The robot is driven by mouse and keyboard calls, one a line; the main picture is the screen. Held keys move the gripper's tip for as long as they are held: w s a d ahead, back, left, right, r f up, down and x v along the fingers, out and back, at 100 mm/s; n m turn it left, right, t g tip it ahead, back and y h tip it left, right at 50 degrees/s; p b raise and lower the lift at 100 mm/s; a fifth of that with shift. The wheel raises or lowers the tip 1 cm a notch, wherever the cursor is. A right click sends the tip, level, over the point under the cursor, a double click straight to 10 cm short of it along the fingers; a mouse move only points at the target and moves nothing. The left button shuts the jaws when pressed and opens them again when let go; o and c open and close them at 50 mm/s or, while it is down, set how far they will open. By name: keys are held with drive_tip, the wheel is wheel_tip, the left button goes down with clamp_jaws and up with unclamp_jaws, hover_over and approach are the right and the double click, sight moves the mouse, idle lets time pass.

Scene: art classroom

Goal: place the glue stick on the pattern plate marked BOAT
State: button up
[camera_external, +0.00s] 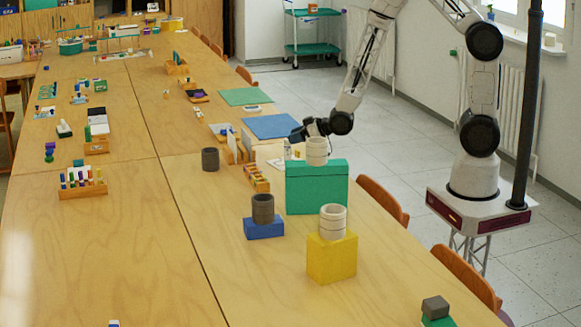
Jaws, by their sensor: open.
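My gripper (296,136) is open and hangs low over the right side of the table, just behind the grey-white cylinder on the teal block. A small pale upright object (287,149) stands just below the fingers; it may be the glue stick, but it is too small to tell. I cannot tell whether the fingers touch it. A pale flat sheet or plate (268,154) lies beside it, partly hidden by the teal block and other items. No BOAT marking is readable, so I cannot tell which plate bears it.
Close to my gripper stand the teal block (316,190) with a pale cylinder (317,151) on top and a wooden rack (257,178). A blue block (264,228) and yellow block (332,258) carry cylinders nearer. A blue mat (270,126) lies behind. The front left table is mostly clear.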

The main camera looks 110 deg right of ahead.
drive_tip(key=v, duration=0.7)
idle(0.3)
drive_tip(key=shift+w, duration=0.1)
idle(0.5)
drive_tip(key=s+a+r+n+g+y, duration=0.3)
drive_tip(key=a+r+g+y, duration=0.1)
drive_tip(key=a+r, duration=1.1)
drive_tip(key=s+a+r+n+g+y, duration=0.1)
drive_tip(key=s+a+r+g, duration=0.1)
drive_tip(key=s+a+r, duration=0.3)
drive_tip(key=s+a+r+n+g, duration=0.1)
drive_tip(key=s+a+r+g, duration=0.2)
drive_tip(key=s+a+r, duration=0.3)
drive_tip(key=s+a, duration=0.4)
drive_tip(key=s, duration=0.4)
drive_tip(key=shift+s+a+y, duration=0.2)
drive_tip(key=shift+a+y, duration=0.2)
